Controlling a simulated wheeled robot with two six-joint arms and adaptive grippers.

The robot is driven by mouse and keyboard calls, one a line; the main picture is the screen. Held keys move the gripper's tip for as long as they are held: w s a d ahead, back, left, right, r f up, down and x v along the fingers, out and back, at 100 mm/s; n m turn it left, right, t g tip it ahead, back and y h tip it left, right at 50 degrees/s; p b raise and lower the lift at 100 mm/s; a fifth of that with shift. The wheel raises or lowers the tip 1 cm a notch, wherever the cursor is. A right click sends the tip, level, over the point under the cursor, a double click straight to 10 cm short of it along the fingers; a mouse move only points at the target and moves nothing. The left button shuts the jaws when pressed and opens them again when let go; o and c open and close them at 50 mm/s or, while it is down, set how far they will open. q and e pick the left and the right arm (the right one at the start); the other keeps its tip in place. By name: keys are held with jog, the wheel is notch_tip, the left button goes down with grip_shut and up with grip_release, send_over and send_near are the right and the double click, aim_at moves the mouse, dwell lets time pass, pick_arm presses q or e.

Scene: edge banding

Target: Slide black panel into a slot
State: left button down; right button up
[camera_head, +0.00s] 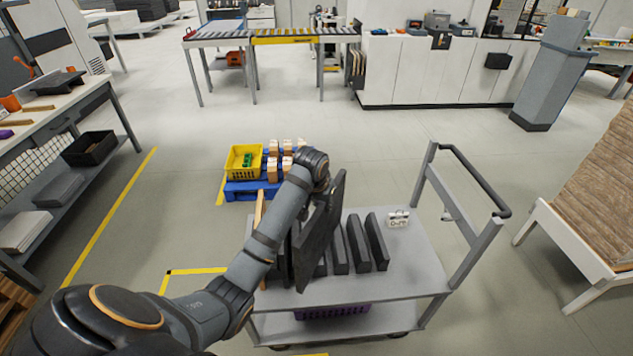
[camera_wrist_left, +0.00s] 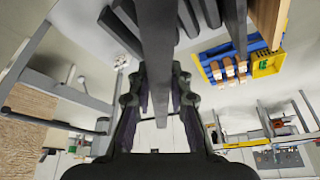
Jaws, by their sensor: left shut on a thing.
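My left gripper (camera_head: 322,192) is shut on a flat black panel (camera_head: 318,240) and holds it upright by its upper part, tilted in the picture, over the grey cart (camera_head: 420,262). In the left wrist view the panel (camera_wrist_left: 157,40) runs between the fingers (camera_wrist_left: 158,90), seen nearly edge-on. Several dark upright slabs (camera_head: 377,242) stand in a row on the cart with narrow gaps between them. The held panel hides part of this row, and I cannot tell whether its lower edge is in a gap or above it. My right gripper is not in view.
The cart has a tall handle (camera_head: 474,178) at right and a purple crate (camera_head: 333,312) below. A small pale object (camera_head: 398,219) lies on its top. Behind stands a blue pallet (camera_head: 246,189) with a yellow bin (camera_head: 233,165) and wooden blocks. A workbench (camera_head: 60,120) is at left.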

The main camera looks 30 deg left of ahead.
pick_arm(q)
jog(key=s+d+f+m, duration=0.1)
jog(key=s+d+f, duration=1.1)
jog(key=f, duration=0.4)
jog(key=shift+s+f+h, duration=0.15)
jog(key=shift+s+h, duration=0.15)
jog(key=shift+s, duration=0.2)
